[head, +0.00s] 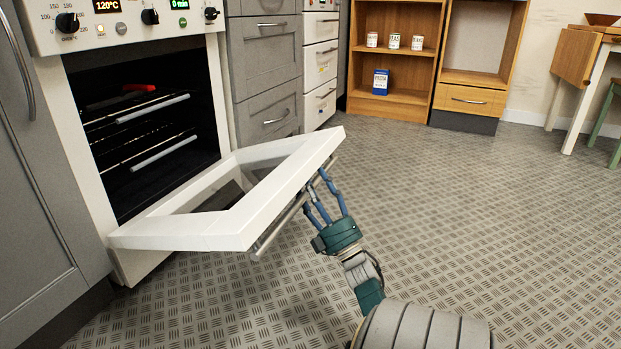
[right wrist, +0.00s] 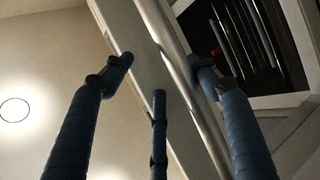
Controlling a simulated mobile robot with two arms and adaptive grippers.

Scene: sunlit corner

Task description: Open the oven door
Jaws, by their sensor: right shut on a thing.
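The white oven door (head: 262,205) is hinged at its bottom edge and tilted far down and outward, so the oven cavity (head: 150,130) is exposed. A metal bar handle (head: 276,231) runs along the door's outer edge. My right gripper (head: 317,190), with blue fingers and a green palm, is shut on this handle from the outer side, near its middle. In the right wrist view the handle (right wrist: 183,72) passes between the blue fingers, beside the door edge. My left gripper is not in view.
Inside the oven are wire racks and a red object (head: 139,88). Grey cabinets (head: 265,60) flank the oven. A wooden shelf (head: 396,50) with cans and a blue box stands at the back. The patterned floor (head: 480,200) to the right is clear.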

